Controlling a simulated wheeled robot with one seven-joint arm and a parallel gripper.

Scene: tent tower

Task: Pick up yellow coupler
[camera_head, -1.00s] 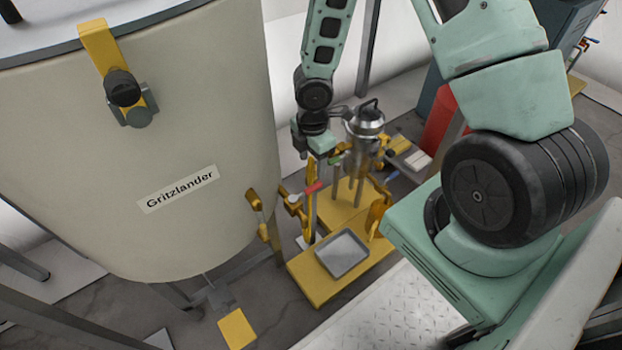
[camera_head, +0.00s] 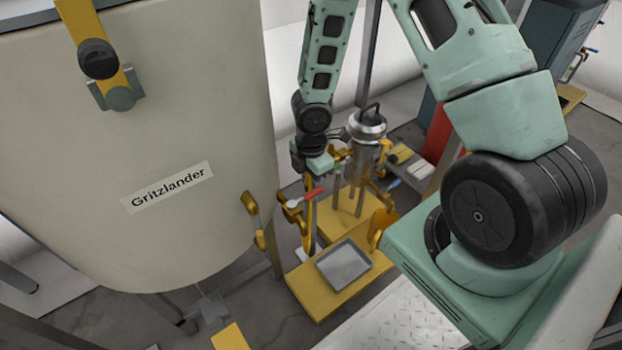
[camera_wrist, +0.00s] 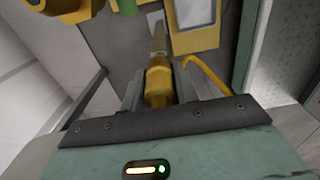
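The yellow coupler (camera_wrist: 158,82) is a stepped yellow cylinder in the middle of the wrist view. A grey metal piece shows beyond its far end. My gripper (camera_wrist: 158,92) has one grey finger close against each side of it, with no clear gap, and appears shut on it. In the head view my gripper (camera_head: 317,165) hangs over the left side of a yellow stand, beside a red-handled part (camera_head: 314,194). The fingertips and the coupler are too small there to make out clearly.
A large cream tank (camera_head: 150,120) labelled Gritzlander fills the left. The yellow stand (camera_head: 318,303) carries a grey tray (camera_head: 343,264). A silver canister (camera_head: 366,125) stands just right of my gripper. Yellow brackets (camera_head: 255,218) stand between tank and stand. Grey floor lies around them.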

